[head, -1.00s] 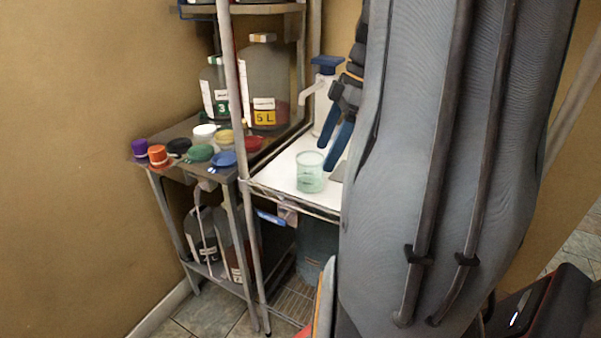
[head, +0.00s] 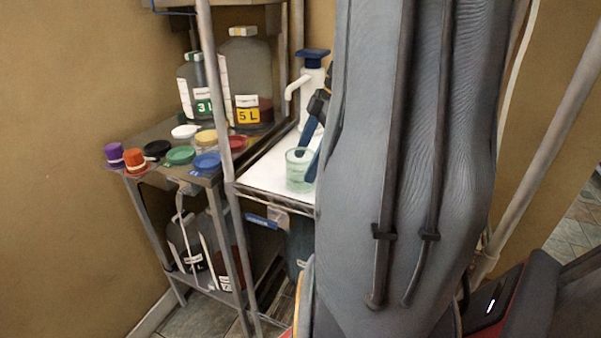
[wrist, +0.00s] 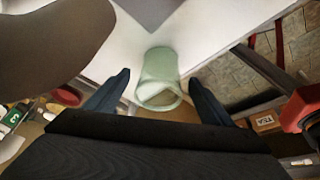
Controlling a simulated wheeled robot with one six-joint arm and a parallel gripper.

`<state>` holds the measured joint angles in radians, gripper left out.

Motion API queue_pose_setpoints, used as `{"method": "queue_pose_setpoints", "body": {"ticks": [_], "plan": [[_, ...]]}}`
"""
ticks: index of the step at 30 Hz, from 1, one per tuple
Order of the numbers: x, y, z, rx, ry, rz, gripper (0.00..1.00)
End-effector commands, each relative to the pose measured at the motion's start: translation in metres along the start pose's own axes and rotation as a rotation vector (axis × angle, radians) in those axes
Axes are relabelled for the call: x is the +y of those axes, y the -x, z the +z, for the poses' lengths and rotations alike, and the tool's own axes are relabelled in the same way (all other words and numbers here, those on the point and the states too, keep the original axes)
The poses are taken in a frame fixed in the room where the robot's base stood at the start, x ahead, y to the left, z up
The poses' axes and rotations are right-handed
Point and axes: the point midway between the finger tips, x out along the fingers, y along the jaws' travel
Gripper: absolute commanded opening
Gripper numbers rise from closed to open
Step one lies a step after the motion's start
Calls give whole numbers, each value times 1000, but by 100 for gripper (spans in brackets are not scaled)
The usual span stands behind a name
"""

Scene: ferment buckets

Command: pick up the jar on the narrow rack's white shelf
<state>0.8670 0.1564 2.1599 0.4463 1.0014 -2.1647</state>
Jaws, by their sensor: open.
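The jar (head: 298,171) is a small, pale green, see-through vessel standing upright on the narrow rack's white shelf (head: 262,178), near its front edge. In the wrist view the jar (wrist: 159,78) shows ahead, between my two fingers, with its round rim nearest me. My gripper (head: 309,153) has dark blue fingers and is open and empty. In the head view its fingers are right by the jar's upper part, and my arm hides much of it. In the wrist view both fingertips (wrist: 162,80) stand apart from the jar, one on each side.
A white pump bottle (head: 311,92) with a blue top stands behind on the shelf. On the left is a dark table (head: 133,159) with coloured lids and two large jugs (head: 247,82). A rack post (head: 218,120) rises between. A grey flat thing (wrist: 150,8) lies beyond the jar.

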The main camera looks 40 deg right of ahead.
Motion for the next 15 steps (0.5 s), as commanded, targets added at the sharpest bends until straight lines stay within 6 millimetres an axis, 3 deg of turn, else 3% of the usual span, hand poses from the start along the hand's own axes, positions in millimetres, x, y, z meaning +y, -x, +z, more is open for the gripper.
{"method": "queue_pose_setpoints", "body": {"ticks": [7,15], "plan": [[0,-33,0,1,-1,-2,75],[0,-38,1,0,0,0,75]]}}
